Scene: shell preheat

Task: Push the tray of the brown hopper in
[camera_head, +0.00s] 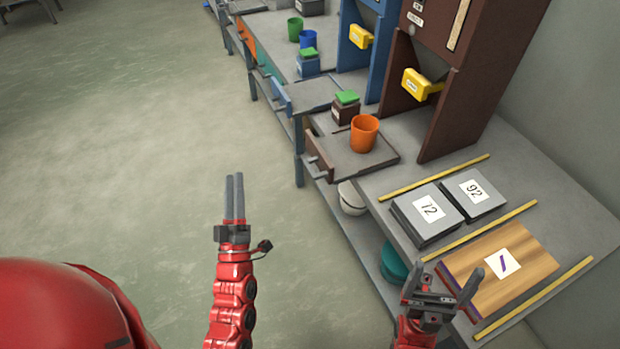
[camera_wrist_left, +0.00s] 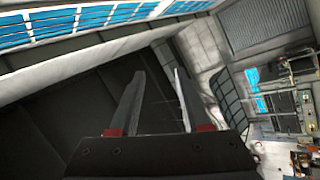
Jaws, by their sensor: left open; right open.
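The brown hopper (camera_head: 455,75) stands at the upper right of the head view, with a yellow part on its front. Its tray (camera_head: 380,158) sticks out past the bench's left edge, with a brown front (camera_head: 319,157) and a handle. An orange cup (camera_head: 364,134) stands upright on the tray. My left gripper (camera_head: 234,176) is left of the tray front, apart from it, over the floor. Its fingers look close together there, but the left wrist view (camera_wrist_left: 160,71) shows them apart and empty. My right gripper (camera_head: 446,270) is open and empty by the bench's front edge.
A brown box with a green top (camera_head: 346,108) stands just behind the tray. The blue hopper (camera_head: 362,52) has its own pulled-out tray (camera_head: 315,93) farther back. Grey plates (camera_head: 426,214) and a wooden board (camera_head: 520,262) lie on the near bench between yellow strips. The floor at left is clear.

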